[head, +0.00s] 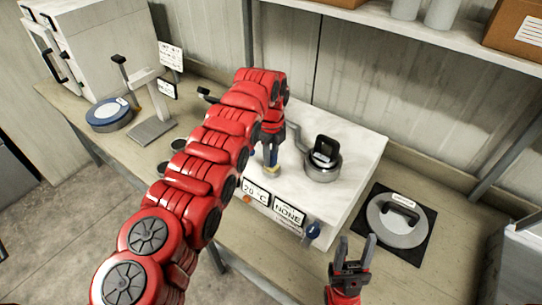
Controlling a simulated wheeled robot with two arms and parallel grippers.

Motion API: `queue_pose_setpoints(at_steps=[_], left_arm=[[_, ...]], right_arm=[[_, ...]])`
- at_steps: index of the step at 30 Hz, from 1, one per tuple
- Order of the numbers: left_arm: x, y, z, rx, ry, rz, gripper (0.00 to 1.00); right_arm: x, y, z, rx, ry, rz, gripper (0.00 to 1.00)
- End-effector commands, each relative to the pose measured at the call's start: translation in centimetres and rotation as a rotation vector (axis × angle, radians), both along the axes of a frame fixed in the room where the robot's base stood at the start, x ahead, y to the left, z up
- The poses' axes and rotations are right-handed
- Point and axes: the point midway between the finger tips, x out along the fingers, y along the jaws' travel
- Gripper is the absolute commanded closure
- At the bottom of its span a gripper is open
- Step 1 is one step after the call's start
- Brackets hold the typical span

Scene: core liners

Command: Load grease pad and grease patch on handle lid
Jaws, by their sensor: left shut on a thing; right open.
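My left gripper (270,158) points down over the white box top, left of the black-handled metal cylinder. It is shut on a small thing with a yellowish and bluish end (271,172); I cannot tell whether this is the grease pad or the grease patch. A round grey lid with a black handle (391,234), likely the handle lid, lies on a black mat at the right, with a small label at its far edge. My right gripper (354,256) is open and empty, in front of the white box and left of the mat. I cannot make out another pad or patch.
The white box (358,150) has "20 C" and "NONE" displays and carries a metal cylinder with a black handle (323,160). A blue-sided round disc (108,114) and a stand (152,130) are at the left. A shelf (420,32) overhangs the back.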

Motion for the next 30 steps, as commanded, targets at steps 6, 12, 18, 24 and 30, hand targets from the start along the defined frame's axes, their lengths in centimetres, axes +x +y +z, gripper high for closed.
queue_pose_setpoints(at_steps=[6, 12, 18, 24, 30], left_arm=[[0.00, 0.00, -0.01, 0.000, 0.000, 0.000, 1.00], [0.01, -0.01, -0.03, 0.000, 0.000, 0.000, 1.00], [0.01, -0.01, -0.05, 0.000, 0.000, 0.000, 1.00], [0.01, -0.01, -0.06, 0.000, 0.000, 0.000, 1.00], [0.01, -0.01, -0.09, 0.000, 0.000, 0.000, 1.00]], right_arm=[[0.00, 0.00, -0.02, 0.000, 0.000, 0.000, 0.50], [0.00, 0.00, -0.15, 0.000, 0.000, 0.000, 0.50], [0.00, 0.00, -0.28, 0.000, 0.000, 0.000, 0.50], [0.00, 0.00, -0.42, 0.000, 0.000, 0.000, 0.50], [0.00, 0.00, -0.56, 0.000, 0.000, 0.000, 0.50]])
